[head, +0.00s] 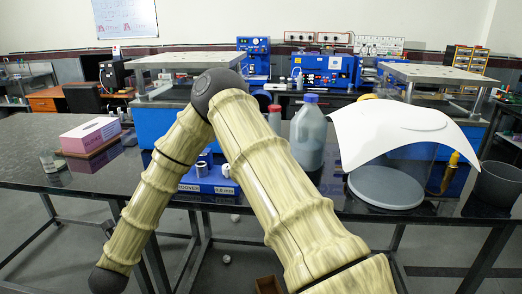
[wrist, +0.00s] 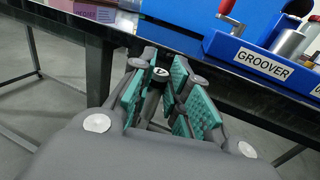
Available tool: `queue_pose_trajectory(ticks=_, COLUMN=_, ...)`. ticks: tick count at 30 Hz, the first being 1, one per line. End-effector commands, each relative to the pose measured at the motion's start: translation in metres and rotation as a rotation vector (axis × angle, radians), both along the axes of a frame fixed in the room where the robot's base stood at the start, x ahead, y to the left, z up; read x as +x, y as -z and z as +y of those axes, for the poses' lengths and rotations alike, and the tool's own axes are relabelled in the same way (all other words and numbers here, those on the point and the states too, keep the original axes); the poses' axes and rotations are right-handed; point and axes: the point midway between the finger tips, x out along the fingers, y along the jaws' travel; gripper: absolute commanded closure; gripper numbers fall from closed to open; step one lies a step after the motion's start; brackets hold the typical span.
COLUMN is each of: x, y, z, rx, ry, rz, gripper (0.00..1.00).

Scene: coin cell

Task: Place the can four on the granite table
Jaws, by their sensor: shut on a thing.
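In the wrist view my gripper (wrist: 165,92), with teal pads, is shut on a small dark can (wrist: 159,75) with a white mark on its top. The pads hide most of the can's sides, and the mark is too small to read surely. The granite table (head: 30,168) is dark and glossy and spans the head view. Its front edge (wrist: 185,40) lies just beyond the gripper in the wrist view. The gripper and can do not show in the head view, where my arm crosses the middle.
A blue tray labelled GROOVER (wrist: 262,62) sits near the table edge. A capped bottle (head: 308,135) and a draped white sheet (head: 400,130) stand right. Bare tabletop shows at far left.

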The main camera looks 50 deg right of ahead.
Motion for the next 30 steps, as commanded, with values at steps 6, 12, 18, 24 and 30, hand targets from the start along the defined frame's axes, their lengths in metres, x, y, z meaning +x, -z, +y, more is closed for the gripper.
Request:
queue_pose_trajectory(ticks=6, x=0.003, y=-0.066, z=-0.001, rx=-0.002, ry=0.185, rz=-0.008, gripper=1.00)
queue_pose_trajectory(ticks=12, x=-0.005, y=-0.113, z=0.000, rx=-0.001, ry=0.335, rz=-0.003, gripper=1.00)
queue_pose_trajectory(ticks=18, x=-0.013, y=-0.137, z=0.002, rx=0.000, ry=0.417, rz=0.001, gripper=1.00)
queue_pose_trajectory(ticks=24, x=-0.015, y=-0.140, z=0.003, rx=0.000, ry=0.433, rz=0.004, gripper=1.00)
queue_pose_trajectory(ticks=30, x=0.002, y=-0.141, z=-0.004, rx=0.001, ry=0.433, rz=0.002, gripper=1.00)
